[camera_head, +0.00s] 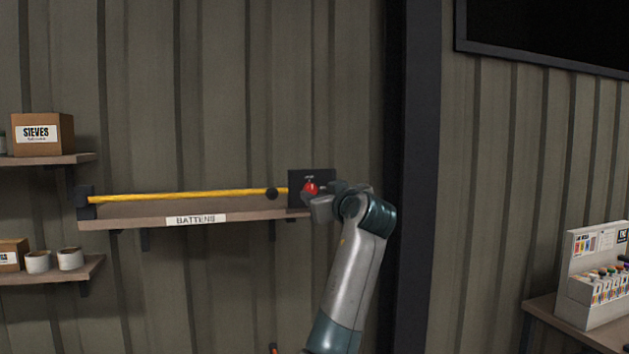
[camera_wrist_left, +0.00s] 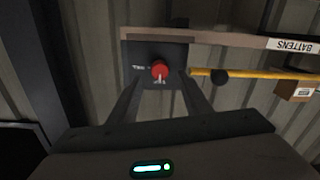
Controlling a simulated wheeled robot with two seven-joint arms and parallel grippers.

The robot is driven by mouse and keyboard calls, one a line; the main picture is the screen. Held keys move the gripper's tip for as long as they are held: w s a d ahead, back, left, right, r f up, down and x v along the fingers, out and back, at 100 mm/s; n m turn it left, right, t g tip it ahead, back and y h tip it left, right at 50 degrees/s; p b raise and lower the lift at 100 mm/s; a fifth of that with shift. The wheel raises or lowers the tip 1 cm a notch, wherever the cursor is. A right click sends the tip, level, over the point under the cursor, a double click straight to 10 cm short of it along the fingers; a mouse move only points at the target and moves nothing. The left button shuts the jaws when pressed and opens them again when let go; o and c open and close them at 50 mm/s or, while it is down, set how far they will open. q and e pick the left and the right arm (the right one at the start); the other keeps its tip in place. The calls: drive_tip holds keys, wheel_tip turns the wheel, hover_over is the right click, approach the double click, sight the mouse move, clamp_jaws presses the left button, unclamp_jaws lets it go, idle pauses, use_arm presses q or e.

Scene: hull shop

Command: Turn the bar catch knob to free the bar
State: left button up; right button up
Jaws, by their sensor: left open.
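The red catch knob (camera_head: 310,188) sits on a black plate (camera_head: 326,175) at the right end of the battens shelf. The knob also shows in the left wrist view (camera_wrist_left: 159,70), with a white pointer mark below it. The yellow bar (camera_head: 180,195) runs level across the shelf front, from a black bracket (camera_head: 86,201) at the left to the plate. A black ball grip (camera_head: 272,193) is on the bar near the plate. My left gripper (camera_wrist_left: 160,82) is open, its fingers on either side of the knob; contact cannot be told. My right gripper is not in view.
The shelf (camera_head: 150,222) labelled BATTENS lies below the bar. Smaller shelves at the left hold a SIEVES box (camera_head: 42,134) and white tubs (camera_head: 69,258). A dark post (camera_head: 405,180) stands right of my arm. A marker rack (camera_head: 595,275) is on a bench farther right.

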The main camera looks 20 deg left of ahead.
sight(312, 189)
use_arm(q)
drive_tip(key=shift+p+x, duration=0.9)
drive_tip(key=shift+x, duration=1.2)
drive_tip(key=c, duration=1)
